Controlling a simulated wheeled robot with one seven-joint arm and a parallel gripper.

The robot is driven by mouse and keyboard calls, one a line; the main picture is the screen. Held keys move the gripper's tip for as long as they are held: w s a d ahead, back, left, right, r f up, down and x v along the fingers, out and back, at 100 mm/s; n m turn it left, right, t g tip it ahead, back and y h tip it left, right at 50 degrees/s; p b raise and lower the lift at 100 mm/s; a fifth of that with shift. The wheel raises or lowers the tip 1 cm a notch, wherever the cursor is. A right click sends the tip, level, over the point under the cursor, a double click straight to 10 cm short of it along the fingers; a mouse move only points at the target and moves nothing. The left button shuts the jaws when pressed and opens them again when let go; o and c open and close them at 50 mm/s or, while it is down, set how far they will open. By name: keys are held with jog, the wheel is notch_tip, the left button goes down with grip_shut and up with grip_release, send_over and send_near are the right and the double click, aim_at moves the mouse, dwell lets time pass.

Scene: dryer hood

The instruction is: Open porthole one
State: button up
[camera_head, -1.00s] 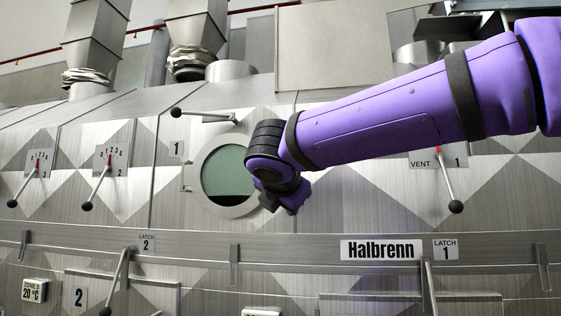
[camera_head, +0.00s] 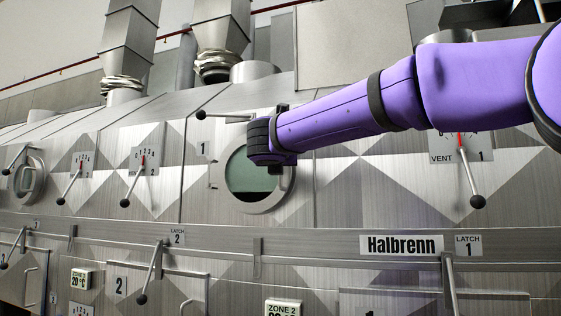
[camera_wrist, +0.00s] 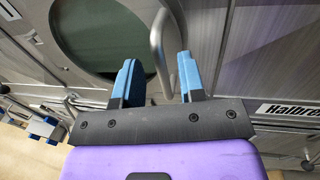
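Porthole one is a round dark-green window in a metal ring (camera_head: 233,203), beside the label 1 (camera_head: 203,149) in the head view; it looks shut. Its glass also fills the upper left of the wrist view (camera_wrist: 95,35). A curved metal bar handle (camera_wrist: 157,45) runs down between my gripper's blue fingers (camera_wrist: 157,78) in the wrist view. The fingers are apart, with gaps to the bar on both sides. I cannot tell how deep the bar lies between them. In the head view my wrist covers the porthole's upper right edge and mostly hides the gripper.
A lever with a black knob (camera_head: 200,115) sticks out just above the porthole, close to my wrist. The vent 1 lever (camera_head: 470,180) hangs to the right, below my arm. A rail (camera_head: 330,240) and latch 1 lever (camera_head: 451,285) lie lower. The panel left of the porthole is flat.

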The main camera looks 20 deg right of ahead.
jog(key=shift+x, duration=1.25)
jog(key=shift+c, duration=0.5)
grip_shut()
jog(key=shift+a, duration=0.1)
